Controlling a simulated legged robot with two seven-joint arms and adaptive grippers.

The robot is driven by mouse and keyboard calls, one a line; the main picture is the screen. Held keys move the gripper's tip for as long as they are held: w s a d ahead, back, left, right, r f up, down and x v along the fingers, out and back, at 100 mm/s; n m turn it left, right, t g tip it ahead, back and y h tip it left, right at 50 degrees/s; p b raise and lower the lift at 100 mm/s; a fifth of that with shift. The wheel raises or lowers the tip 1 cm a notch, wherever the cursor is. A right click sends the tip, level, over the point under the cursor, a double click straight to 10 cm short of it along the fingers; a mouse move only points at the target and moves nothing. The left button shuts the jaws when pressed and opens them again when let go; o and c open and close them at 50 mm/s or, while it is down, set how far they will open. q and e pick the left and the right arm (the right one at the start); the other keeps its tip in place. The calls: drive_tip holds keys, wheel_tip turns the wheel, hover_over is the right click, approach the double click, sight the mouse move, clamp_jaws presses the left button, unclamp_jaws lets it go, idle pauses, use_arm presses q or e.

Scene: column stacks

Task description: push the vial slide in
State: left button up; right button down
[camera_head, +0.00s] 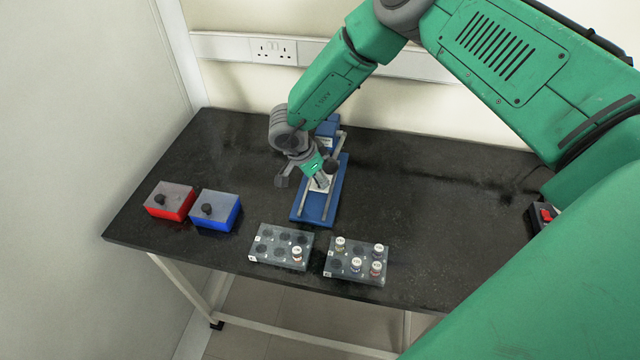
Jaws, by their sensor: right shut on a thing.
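The vial slide device has a blue base (331,207) with two pale rails running from front to back and a blue block (328,130) at its far end. A pale carriage (319,185) sits between the rails, around the middle of the base. My right gripper (320,180) reaches down over the carriage from the far left and is shut on part of it. The gripper and wrist hide much of the carriage and the far rails. I cannot make out a vial on the carriage. My left gripper is not in view.
Two grey racks stand at the front edge: the left rack (262,252) holds one vial, the right rack (338,270) several. A red box (172,205) and a blue box (217,216) with black knobs stand at left.

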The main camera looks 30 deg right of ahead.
drive_tip(key=shift+w+d+r, duration=0.3)
drive_tip(key=shift+d, duration=0.05)
drive_tip(key=shift+w+a+r, duration=0.15)
drive_tip(key=shift+w+a, duration=0.05)
drive_tip(key=shift+a, duration=0.4)
drive_tip(key=c, duration=1.4)
unclamp_jaws()
drive_tip(key=shift+a, duration=0.15)
drive_tip(key=shift+o, duration=0.2)
drive_tip(key=shift+s, duration=0.25)
drive_tip(key=shift+d, duration=0.25)
drive_tip(key=shift+r, duration=0.15)
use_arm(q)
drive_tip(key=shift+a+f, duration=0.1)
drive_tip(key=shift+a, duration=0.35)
use_arm(e)
drive_tip(key=v, duration=1.1)
drive_tip(key=shift+a, duration=0.4)
